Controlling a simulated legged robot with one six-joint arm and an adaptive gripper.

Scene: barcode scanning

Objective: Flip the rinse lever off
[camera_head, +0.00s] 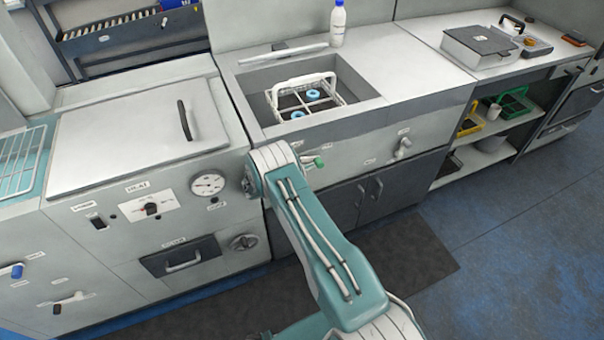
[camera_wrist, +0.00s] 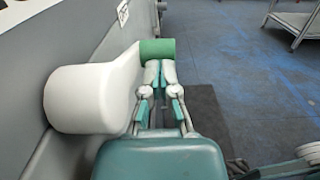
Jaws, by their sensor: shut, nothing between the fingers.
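The green-tipped lever (camera_head: 317,161) sits on the front panel below the sink, just right of my arm's wrist. Its label is too small to read, so I cannot confirm that it is the rinse lever. In the wrist view it shows as a thick white body (camera_wrist: 88,98) on the panel with a green end (camera_wrist: 158,49). My gripper (camera_wrist: 160,66) is shut and empty, its fingertips right at the lever's green end and beside the white arm; I cannot tell whether they touch. In the head view my arm hides most of the gripper.
The sink (camera_head: 262,77) holds a white wire basket (camera_head: 303,93) with blue rings. A white lever (camera_head: 403,147) is farther right on the panel. A dial gauge (camera_head: 208,184) is on the left cabinet. The blue floor (camera_head: 500,240) in front is clear.

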